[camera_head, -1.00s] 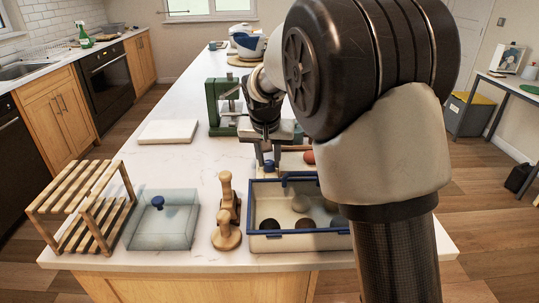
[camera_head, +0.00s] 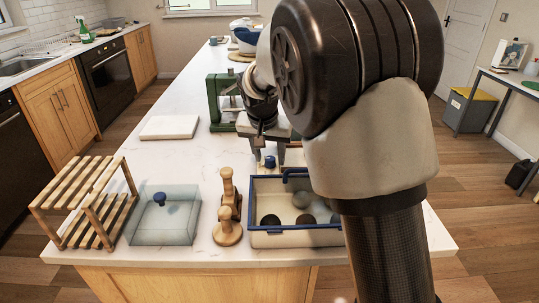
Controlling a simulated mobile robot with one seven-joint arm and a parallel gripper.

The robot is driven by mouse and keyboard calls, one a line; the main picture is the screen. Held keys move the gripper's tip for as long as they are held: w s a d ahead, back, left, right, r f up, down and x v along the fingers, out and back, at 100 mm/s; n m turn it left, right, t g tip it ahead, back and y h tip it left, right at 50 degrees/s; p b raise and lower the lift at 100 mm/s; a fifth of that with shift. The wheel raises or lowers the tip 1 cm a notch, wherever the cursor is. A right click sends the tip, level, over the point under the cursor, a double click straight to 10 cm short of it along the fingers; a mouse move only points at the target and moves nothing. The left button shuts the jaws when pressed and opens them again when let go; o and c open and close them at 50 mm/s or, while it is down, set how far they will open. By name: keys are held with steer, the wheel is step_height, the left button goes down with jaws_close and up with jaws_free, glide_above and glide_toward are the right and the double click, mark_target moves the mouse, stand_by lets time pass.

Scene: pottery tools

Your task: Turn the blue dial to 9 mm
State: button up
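A small blue dial (camera_head: 270,161) stands on the worktop just behind the blue-rimmed box. My gripper (camera_head: 269,153) points down over it, its two grey fingers apart on either side of or just above the dial. I cannot tell whether they touch it. The dial's scale and any numbers are too small to read, and my arm hides what lies to its right.
In front is a blue-rimmed box (camera_head: 281,239) with round lumps. Left of it are a wooden tool (camera_head: 227,232), a clear box (camera_head: 180,227) with a blue knob and a slatted rack (camera_head: 75,186). A green press (camera_head: 216,104) stands behind. A white slab (camera_head: 170,127) lies left.

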steer(key=p+v, duration=0.3)
steer(key=v, duration=1.4)
steer(key=shift+r, duration=0.2)
steer(key=shift+s+d, duration=0.1)
